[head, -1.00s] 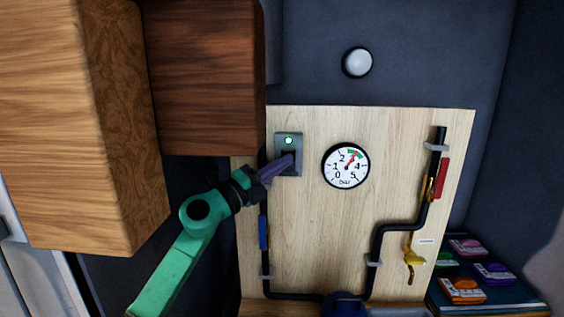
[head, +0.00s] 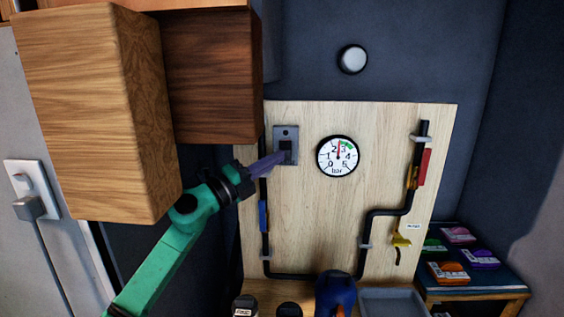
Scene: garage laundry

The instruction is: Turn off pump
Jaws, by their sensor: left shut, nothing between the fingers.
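The grey switch box (head: 285,134) is mounted at the upper left of the light wooden panel. Its small indicator lamp is dark and it has a black switch (head: 286,146). My left gripper (head: 278,158) is shut and empty, its purple fingers pointing right at the box's lower left edge. I cannot tell whether the fingertips touch it. A blue pump-like body (head: 335,291) stands below the panel at the bottom. The round pressure gauge (head: 338,156) has its red needle pointing nearly straight up, between 2 and 3. My right gripper is not in view.
Wooden cabinets (head: 212,75) hang at the upper left, close above my left arm. A shelf with several coloured boxes (head: 447,272) stands at the lower right.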

